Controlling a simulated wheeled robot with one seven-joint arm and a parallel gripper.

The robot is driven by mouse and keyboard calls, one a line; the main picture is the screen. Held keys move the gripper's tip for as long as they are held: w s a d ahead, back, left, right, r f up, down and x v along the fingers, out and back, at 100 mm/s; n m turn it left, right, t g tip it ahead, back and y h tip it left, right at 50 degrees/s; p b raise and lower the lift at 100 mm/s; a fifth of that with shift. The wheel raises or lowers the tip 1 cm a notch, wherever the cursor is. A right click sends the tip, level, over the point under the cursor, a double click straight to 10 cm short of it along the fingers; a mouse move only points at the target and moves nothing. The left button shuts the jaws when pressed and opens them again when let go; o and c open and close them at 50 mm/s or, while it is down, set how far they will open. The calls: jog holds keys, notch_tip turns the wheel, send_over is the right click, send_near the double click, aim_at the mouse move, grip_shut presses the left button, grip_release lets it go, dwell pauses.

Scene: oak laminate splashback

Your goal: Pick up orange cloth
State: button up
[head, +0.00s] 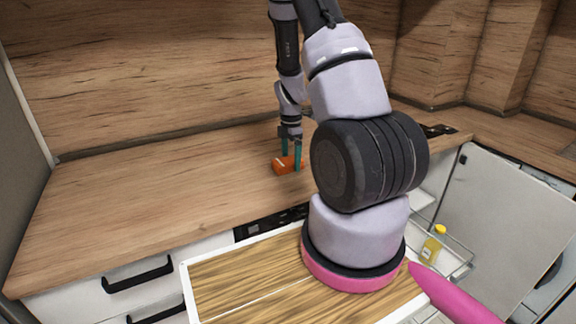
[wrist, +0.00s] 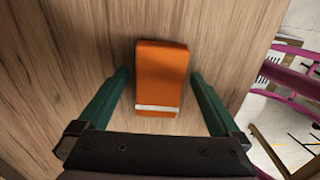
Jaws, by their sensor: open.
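The orange cloth (head: 284,166) lies on the wooden countertop, near its front edge. In the wrist view the cloth (wrist: 161,78) is a folded rectangular block with a white stripe near its lower end. My gripper (head: 292,160) is over the cloth, pointing down, with its teal fingers open. In the wrist view my gripper (wrist: 158,88) has one finger on each side of the cloth, with a gap on both sides. The cloth is not held. In the head view my arm and a finger hide part of the cloth.
The wooden countertop (head: 150,195) is clear to the left of the cloth. A wooden splashback (head: 180,70) stands behind it. Below the front edge are white drawers with black handles (head: 137,275). An open door (head: 510,200) and a yellow-capped bottle (head: 433,245) in a rack are at the right.

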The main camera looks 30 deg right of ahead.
aim_at(291, 159)
jog(key=shift+f, duration=0.35)
jog(key=c, duration=1.2)
jog(key=shift+r, duration=0.1)
jog(key=shift+c, duration=0.2)
notch_tip(291, 159, up, 10)
